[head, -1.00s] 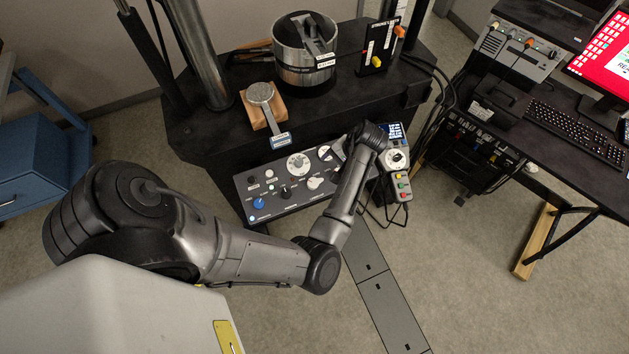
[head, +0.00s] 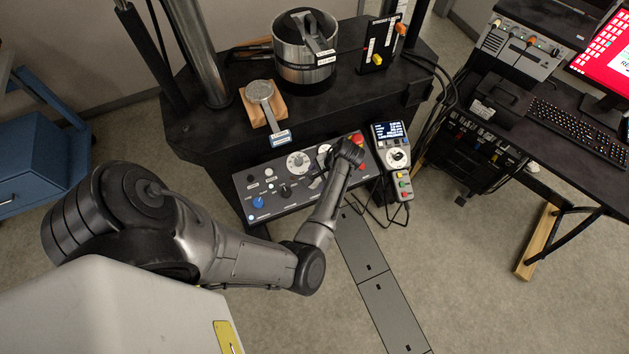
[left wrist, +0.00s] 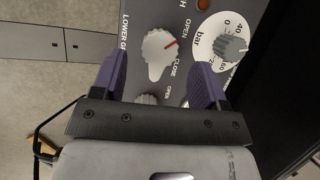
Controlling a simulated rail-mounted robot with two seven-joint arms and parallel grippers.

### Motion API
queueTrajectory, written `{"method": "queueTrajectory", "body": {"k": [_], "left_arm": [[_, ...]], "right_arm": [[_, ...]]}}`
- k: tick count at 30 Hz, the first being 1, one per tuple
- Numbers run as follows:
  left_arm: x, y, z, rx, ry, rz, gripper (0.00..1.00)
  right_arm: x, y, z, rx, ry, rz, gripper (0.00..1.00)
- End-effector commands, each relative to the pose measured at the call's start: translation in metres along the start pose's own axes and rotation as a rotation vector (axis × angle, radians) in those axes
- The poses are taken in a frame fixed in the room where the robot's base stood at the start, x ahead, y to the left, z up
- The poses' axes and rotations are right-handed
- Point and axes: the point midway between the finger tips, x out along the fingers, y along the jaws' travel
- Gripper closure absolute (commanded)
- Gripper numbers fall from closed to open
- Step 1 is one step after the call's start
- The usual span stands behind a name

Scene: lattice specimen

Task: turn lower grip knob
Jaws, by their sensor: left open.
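The lower grip knob (left wrist: 157,50) is a pale, pointed knob with a red mark in the left wrist view. It sits on the grey control panel (head: 243,185), near a partly cut-off "LOWER G" label and the words OPEN and CLOSE. My left gripper (left wrist: 159,63) is open, its two purple fingers on either side of the knob with gaps showing. I cannot tell how far above the panel the fingertips are. In the head view my wrist covers part of the panel's right half. My right gripper is not in view.
A second pale knob (left wrist: 147,99) lies close by, partly hidden by the gripper body. A gauge dial marked bar (left wrist: 208,55) is right of the fingers. A handheld control box (head: 391,160) hangs right of the panel. A metal cylinder (head: 292,68) stands on the black table behind.

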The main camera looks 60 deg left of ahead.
Motion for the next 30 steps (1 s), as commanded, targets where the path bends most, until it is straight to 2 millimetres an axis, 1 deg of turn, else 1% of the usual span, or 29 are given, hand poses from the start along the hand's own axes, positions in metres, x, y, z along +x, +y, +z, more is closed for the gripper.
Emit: {"method": "queueTrajectory", "body": {"k": [1,3,9,14,22,30], "left_arm": [[0.009,0.001,0.0,0.001,-0.002,0.001,0.33],[0.017,0.0,0.0,0.001,0.0,0.001,0.33],[0.032,0.001,0.0,0.0,0.001,0.001,0.33],[0.036,0.001,0.0,0.0,0.001,0.001,0.33],[0.037,0.0,0.0,0.0,0.001,0.001,0.33],[0.037,0.0,0.0,0.0,0.001,0.001,0.59]], "right_arm": [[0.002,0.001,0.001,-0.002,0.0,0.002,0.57],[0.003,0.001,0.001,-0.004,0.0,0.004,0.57],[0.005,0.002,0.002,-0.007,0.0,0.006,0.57],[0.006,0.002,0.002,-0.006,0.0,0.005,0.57],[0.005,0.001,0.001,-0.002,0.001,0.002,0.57],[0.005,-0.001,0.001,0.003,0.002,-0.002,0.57]]}}
